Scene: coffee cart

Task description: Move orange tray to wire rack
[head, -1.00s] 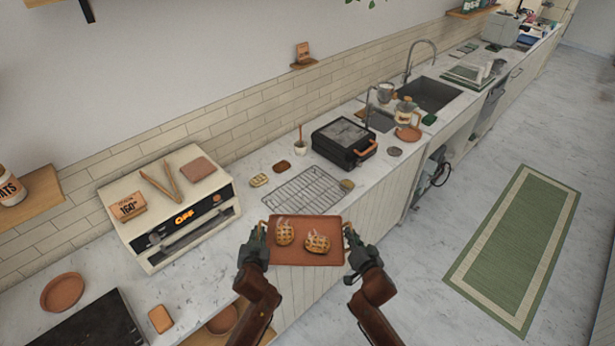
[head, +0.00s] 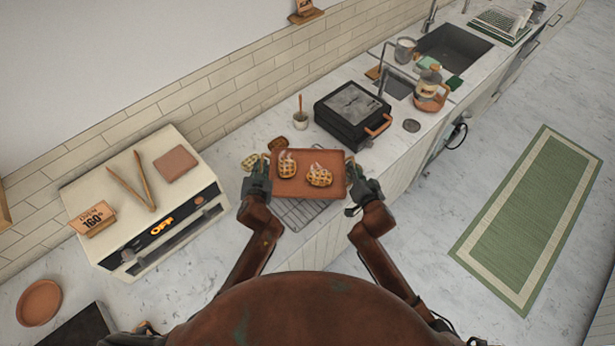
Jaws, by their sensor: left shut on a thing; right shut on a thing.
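The orange tray (head: 303,188) carries two waffle-like pastries, one on the left (head: 287,165) and one on the right (head: 319,175). My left gripper (head: 261,169) is shut on the tray's left edge. My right gripper (head: 351,170) is shut on its right edge. The tray looks level and is over the wire rack (head: 297,212), hiding most of it. Only the rack's near part shows below the tray. I cannot tell whether the tray touches the rack.
A black press (head: 350,115) stands just beyond the tray to the right. A cup with a stick (head: 300,121) and small baked pieces (head: 278,143) lie behind it.

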